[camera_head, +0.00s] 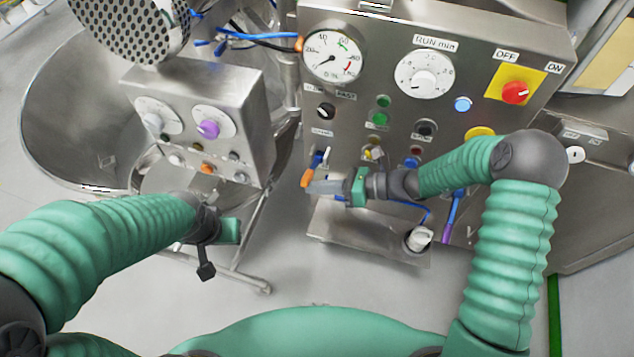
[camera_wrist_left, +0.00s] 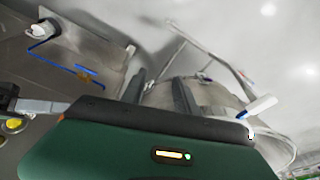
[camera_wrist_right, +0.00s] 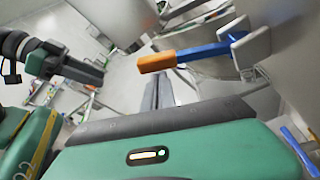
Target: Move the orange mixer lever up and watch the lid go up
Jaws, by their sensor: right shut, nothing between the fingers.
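The orange mixer lever (camera_head: 306,178), an orange grip on a blue stem, sticks out at the lower left of the large steel control panel. In the right wrist view its orange grip (camera_wrist_right: 157,61) lies just beyond my fingertips. My right gripper (camera_head: 318,187) is shut and empty, close beside the lever's grip; I cannot tell from the head view whether they touch. My left gripper (camera_head: 206,268) hangs low over the floor, away from the lever; in the left wrist view its fingers (camera_wrist_left: 160,88) stand apart with nothing held. A perforated metal cover (camera_head: 130,25) shows above the steel bowl (camera_head: 60,120); whether it is the lid is unclear.
The control panel (camera_head: 390,100) carries a gauge, a dial, several buttons and a red switch (camera_head: 514,92). A smaller steel box (camera_head: 200,110) with knobs stands at the left. Blue cables and a white knob (camera_head: 419,238) are below the panel. Grey floor is open in front.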

